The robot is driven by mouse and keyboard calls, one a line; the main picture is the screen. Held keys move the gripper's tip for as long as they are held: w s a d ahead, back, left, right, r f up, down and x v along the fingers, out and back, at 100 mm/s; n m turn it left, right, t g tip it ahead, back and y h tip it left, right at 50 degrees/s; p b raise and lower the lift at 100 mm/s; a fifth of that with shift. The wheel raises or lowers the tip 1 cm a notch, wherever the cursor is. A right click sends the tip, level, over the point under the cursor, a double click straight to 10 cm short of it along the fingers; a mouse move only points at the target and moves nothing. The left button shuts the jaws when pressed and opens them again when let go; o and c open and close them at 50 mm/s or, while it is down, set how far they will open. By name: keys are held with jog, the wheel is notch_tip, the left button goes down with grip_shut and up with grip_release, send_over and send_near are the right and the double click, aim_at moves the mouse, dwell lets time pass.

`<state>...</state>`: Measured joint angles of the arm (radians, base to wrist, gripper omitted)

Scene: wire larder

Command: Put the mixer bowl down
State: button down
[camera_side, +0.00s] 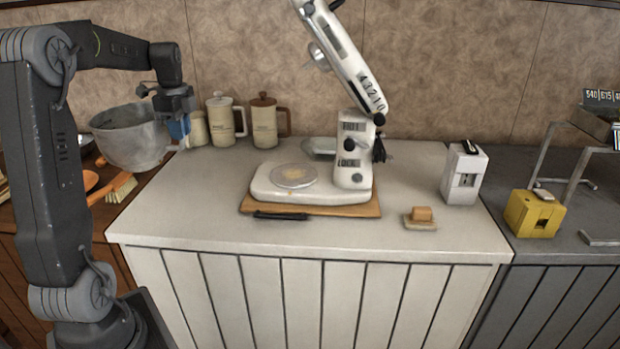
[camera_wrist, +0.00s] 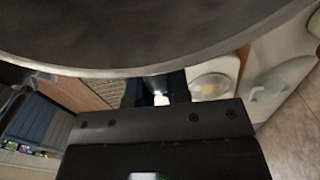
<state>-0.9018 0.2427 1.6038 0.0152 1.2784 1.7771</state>
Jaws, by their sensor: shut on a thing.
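The grey metal mixer bowl (camera_side: 128,140) hangs at the left in the side view, over the brown counter and the left end of the pale counter. My gripper (camera_side: 181,126) is shut on it at its right side. In the wrist view the bowl (camera_wrist: 150,35) fills the top, and my gripper (camera_wrist: 158,98) meets its rim. The white stand mixer (camera_side: 352,150) has its head tilted up. Its base plate (camera_side: 294,177) is empty and sits on a wooden board (camera_side: 368,210).
Canisters (camera_side: 222,122) stand behind, right of the bowl. A brush (camera_side: 120,187) lies below it. A white box (camera_side: 464,174), a small tan block (camera_side: 422,216) and a yellow box (camera_side: 535,213) are at the right. The pale counter's front left (camera_side: 180,220) is clear.

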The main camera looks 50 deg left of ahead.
jog(key=shift+s+a+n, duration=0.25)
jog(key=shift+s+n, duration=0.2)
jog(key=shift+n, duration=0.05)
jog(key=w+d+f, duration=0.5)
jog(key=w+f, duration=0.5)
jog(key=f, duration=0.1)
jog(key=shift+w, duration=0.3)
jog(key=c, duration=1.5)
grip_release()
jog(key=shift+d+f, duration=0.1)
jog(key=shift+f, duration=0.1)
jog(key=shift+c, duration=0.2)
jog(key=o, duration=0.4)
jog(key=shift+o, duration=0.2)
